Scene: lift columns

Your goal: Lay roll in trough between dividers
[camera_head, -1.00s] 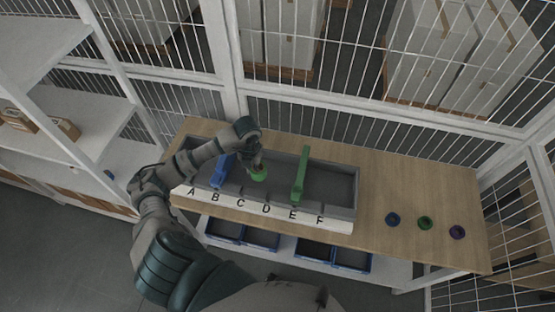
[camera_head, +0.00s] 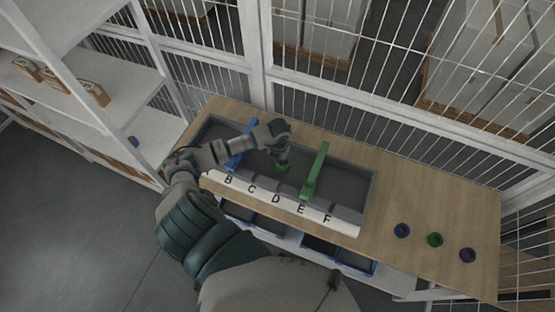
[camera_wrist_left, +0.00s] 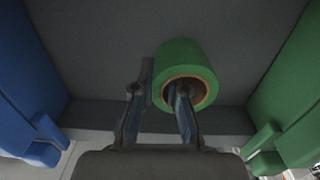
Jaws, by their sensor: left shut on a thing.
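A green roll (camera_head: 283,168) is in the grey trough (camera_head: 340,200), between the blue divider (camera_head: 240,152) on the left and the green divider (camera_head: 315,172) on the right. My left gripper (camera_head: 284,158) reaches down into the trough and is shut on the roll. In the left wrist view the roll (camera_wrist_left: 186,68) shows its open core toward the camera, and the gripper (camera_wrist_left: 160,100) has one finger inside the core and one outside its left wall. The roll is closer to the green divider (camera_wrist_left: 290,100) than to the blue divider (camera_wrist_left: 30,90). Whether it touches the floor is unclear.
A white strip (camera_head: 280,203) with letters runs along the trough's front. Blue, green and purple rings (camera_head: 435,240) lie on the wooden table (camera_head: 410,190) at right. Wire fencing stands behind; a white shelf (camera_head: 130,95) stands left. Blue bins sit below.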

